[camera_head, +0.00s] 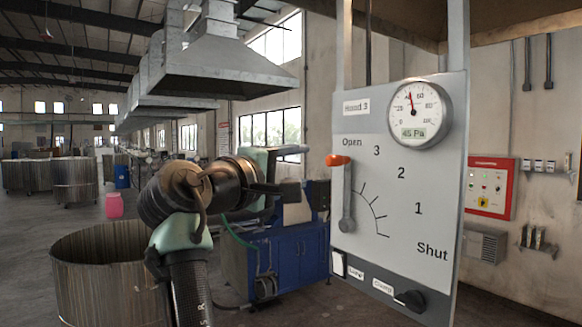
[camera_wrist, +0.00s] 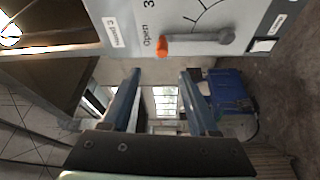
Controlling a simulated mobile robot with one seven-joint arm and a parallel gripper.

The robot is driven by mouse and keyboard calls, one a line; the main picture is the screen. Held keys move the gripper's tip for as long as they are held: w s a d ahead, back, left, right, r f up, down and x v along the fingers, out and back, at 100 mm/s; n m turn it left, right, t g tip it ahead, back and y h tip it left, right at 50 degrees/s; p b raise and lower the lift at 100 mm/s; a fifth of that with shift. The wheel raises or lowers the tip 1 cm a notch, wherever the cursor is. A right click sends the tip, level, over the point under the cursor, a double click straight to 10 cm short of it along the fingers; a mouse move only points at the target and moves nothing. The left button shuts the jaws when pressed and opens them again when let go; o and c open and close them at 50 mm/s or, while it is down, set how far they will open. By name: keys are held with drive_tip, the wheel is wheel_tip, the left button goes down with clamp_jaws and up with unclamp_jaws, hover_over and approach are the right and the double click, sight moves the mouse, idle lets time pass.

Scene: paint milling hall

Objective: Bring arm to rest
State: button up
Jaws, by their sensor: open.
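My gripper (camera_head: 290,192) is at the end of my raised arm, left of the grey damper panel (camera_head: 405,180) marked "Hood 3". In the wrist view my gripper (camera_wrist: 154,74) has its two fingers wide apart with nothing between them. The panel's grey lever (camera_head: 347,200) with its orange knob (camera_head: 338,160) points up beside "Open". In the wrist view the orange knob (camera_wrist: 162,46) lies beyond the fingertips, apart from them. The round gauge (camera_head: 418,112) reads about 45 Pa. A black knob (camera_head: 410,300) sits by "Clamp".
A blue machine (camera_head: 290,255) stands behind my gripper. A large ribbed vat (camera_head: 105,280) stands at lower left, with a pink drum (camera_head: 114,206) farther back. A red control box (camera_head: 490,188) hangs on the right wall. Metal hoods (camera_head: 215,65) hang overhead. Floor shows clear at far left.

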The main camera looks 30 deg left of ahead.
drive_tip(key=s+d+f+m+t+y+b, duration=0.3)
drive_tip(key=s+d+f+m+t+b, duration=0.15)
drive_tip(key=d+f+m+b, duration=0.75)
drive_tip(key=s+d+m+t+h+b, duration=0.1)
drive_tip(key=s+d+m+t+b, duration=0.2)
drive_tip(key=s+d, duration=1)
drive_tip(key=s+f+t+b, duration=0.1)
drive_tip(key=s+b, duration=0.1)
drive_tip(key=s, duration=0.2)
drive_tip(key=shift+s+d+b, duration=0.15)
drive_tip(key=shift+s+b, duration=0.1)
drive_tip(key=shift+b, duration=0.05)
